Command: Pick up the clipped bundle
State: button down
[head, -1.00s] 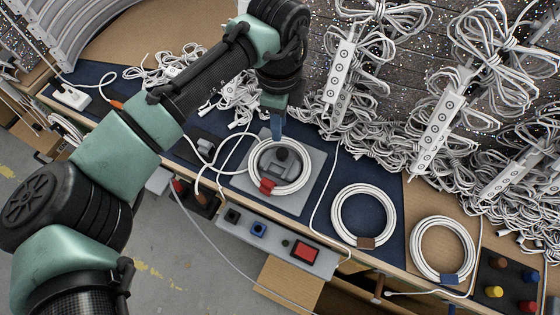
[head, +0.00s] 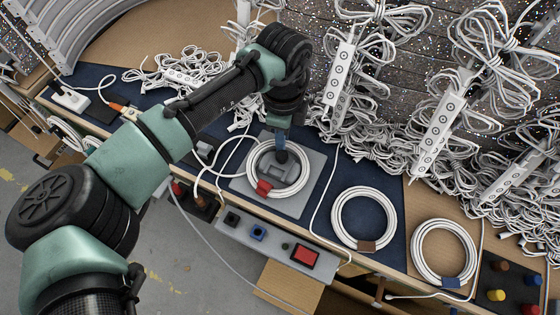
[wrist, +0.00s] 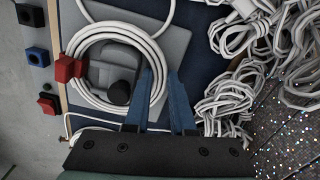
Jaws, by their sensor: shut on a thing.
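A white cable coil (head: 309,170) with a red clip (head: 263,187) lies around a grey fixture with a dark round knob, on a grey plate. The coil also shows in the wrist view (wrist: 112,33), with its red clip (wrist: 68,68) at the left. My gripper (head: 280,143) is down at the coil's far side. In the wrist view its two blue fingers (wrist: 161,76) stand on either side of the coil's right-hand strands, shut on them. The coil still looks flat around the fixture. Its strands between the fingers are partly hidden.
Two more white coils lie to the right, one with a brown clip (head: 367,245), one with a blue clip (head: 450,282). Tangled white cords and power strips (head: 438,130) crowd the bench's back. A box with a red button (head: 305,257) sits at the front edge.

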notch_tip(320, 180, up, 10)
jog(key=shift+p, duration=0.45)
jog(key=c, duration=1.3)
grip_release()
grip_shut()
